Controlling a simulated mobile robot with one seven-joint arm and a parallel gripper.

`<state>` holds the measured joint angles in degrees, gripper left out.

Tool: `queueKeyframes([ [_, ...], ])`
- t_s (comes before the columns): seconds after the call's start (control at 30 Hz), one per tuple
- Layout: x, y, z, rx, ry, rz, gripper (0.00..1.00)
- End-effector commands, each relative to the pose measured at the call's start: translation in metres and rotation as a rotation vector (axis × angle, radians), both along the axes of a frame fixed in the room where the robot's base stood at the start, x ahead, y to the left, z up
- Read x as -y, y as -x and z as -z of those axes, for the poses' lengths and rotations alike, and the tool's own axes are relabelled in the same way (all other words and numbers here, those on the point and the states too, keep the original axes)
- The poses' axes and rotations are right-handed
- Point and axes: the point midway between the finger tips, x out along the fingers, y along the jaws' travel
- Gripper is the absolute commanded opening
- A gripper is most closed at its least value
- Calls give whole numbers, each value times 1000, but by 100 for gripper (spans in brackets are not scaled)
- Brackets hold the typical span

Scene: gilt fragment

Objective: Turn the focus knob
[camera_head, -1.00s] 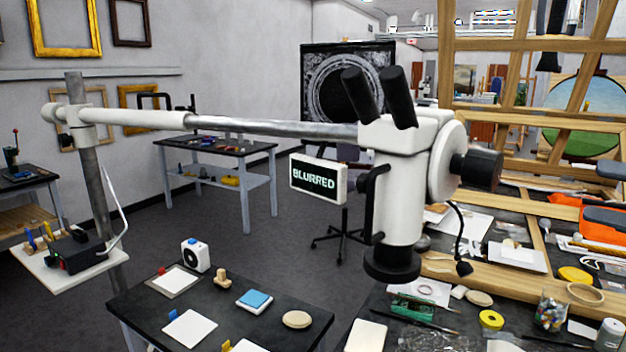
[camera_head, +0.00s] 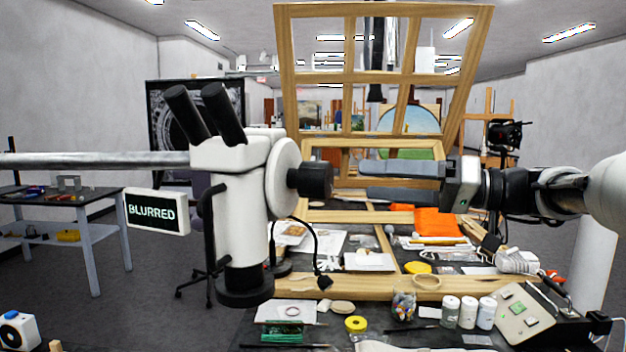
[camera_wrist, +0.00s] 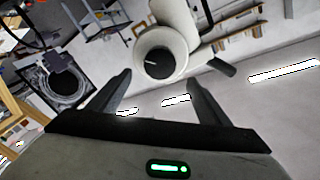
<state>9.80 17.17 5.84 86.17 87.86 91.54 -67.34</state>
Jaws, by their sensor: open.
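The black focus knob (camera_head: 316,180) sticks out from the right side of the white microscope (camera_head: 236,200) in the head view. A small sign (camera_head: 157,211) left of the microscope reads "BLURRED". My gripper (camera_head: 402,176) comes in from the right at about knob height, its two fingers pointing left at the knob. It is open and empty, with a gap between the fingertips and the knob. In the wrist view the knob (camera_wrist: 154,62) shows end-on with a pale mark, beyond and slightly above the space between the open fingers (camera_wrist: 160,90).
A wooden frame (camera_head: 286,80) stands behind. Below the gripper lies a cluttered worktable with a jar (camera_head: 403,304), white bottles (camera_head: 468,312) and an orange cloth (camera_head: 438,222). A side table (camera_head: 95,235) stands at left. The air between gripper and knob looks clear.

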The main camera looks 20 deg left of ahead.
Motion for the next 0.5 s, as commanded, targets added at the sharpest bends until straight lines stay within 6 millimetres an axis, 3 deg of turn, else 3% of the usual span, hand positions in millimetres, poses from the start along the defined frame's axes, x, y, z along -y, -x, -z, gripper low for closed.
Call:
queueKeyframes([
  [0.3, -71, -2, -1, -2, -1, -4, 71],
  [0.5, -102, -4, 0, -2, 0, -2, 71],
])
